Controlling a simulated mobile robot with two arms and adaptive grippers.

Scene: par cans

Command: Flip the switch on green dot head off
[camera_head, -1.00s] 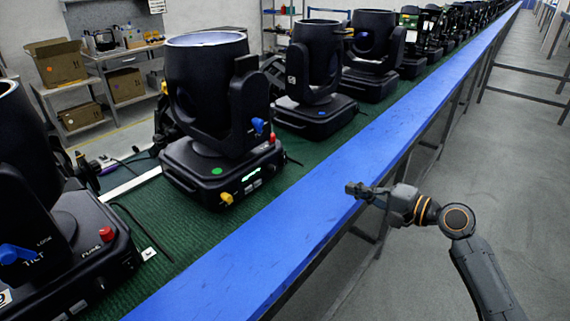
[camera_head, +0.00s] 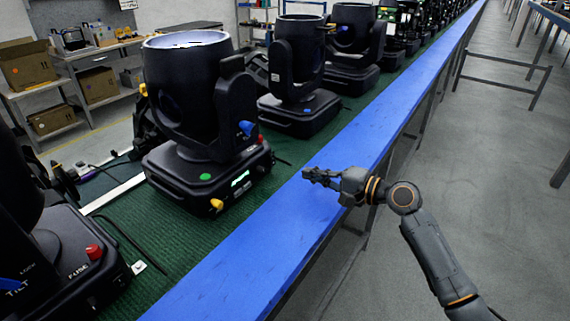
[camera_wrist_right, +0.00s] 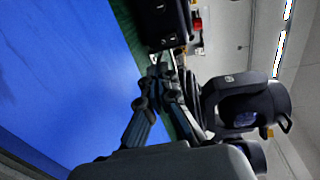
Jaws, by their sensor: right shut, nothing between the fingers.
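The green dot head is a black moving-head light (camera_head: 205,110) on the green belt, left of centre in the head view. A green dot (camera_head: 205,177) marks the front of its base. The base also carries a lit greenish display (camera_head: 240,179), a yellow knob (camera_head: 216,204) and a red knob (camera_head: 260,139); a blue knob (camera_head: 246,128) is on the yoke. I cannot make out the switch. My right gripper (camera_head: 306,174) is shut and empty over the blue rail, right of the base and apart from it. Its fingers also show in the right wrist view (camera_wrist_right: 160,75). My left gripper is not visible.
The blue rail (camera_head: 235,262) runs along the green belt (camera_head: 130,235). Another black head (camera_head: 55,240) stands at the near left, and several more (camera_head: 297,75) recede behind. Shelves with boxes (camera_head: 27,64) are at the back left.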

